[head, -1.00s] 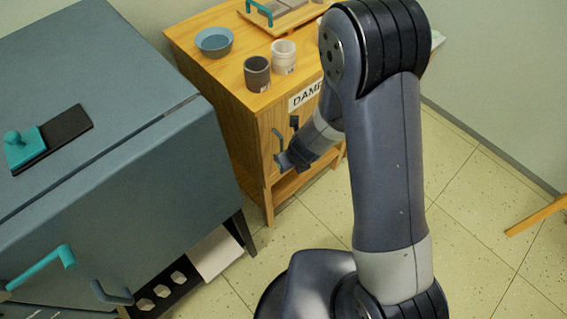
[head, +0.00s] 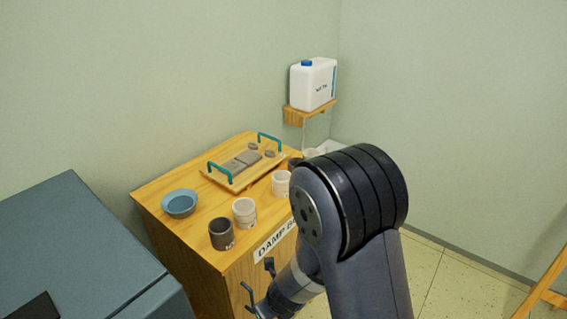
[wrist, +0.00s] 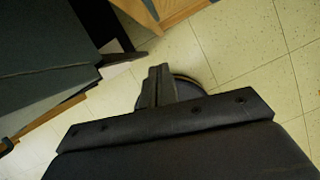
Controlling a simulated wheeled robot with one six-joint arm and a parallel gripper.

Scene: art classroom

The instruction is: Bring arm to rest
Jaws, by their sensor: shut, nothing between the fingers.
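My arm rises at the right of the head view, its dark ribbed elbow joint (head: 355,200) high in front of the wooden cabinet (head: 215,275). My gripper (head: 257,309) is low in the head view, partly cut off by the bottom edge, close in front of the cabinet's door side in the picture. In the wrist view, my gripper (wrist: 158,82) shows its fingers together with nothing between them, over the tiled floor.
On the cabinet stand a blue bowl (head: 179,204), a dark cup (head: 221,234), a white cup (head: 244,212) and a tray (head: 229,184) with teal handles. A blue-grey box-like unit (head: 85,250) is at left. A white jug (head: 313,83) sits on a wall shelf.

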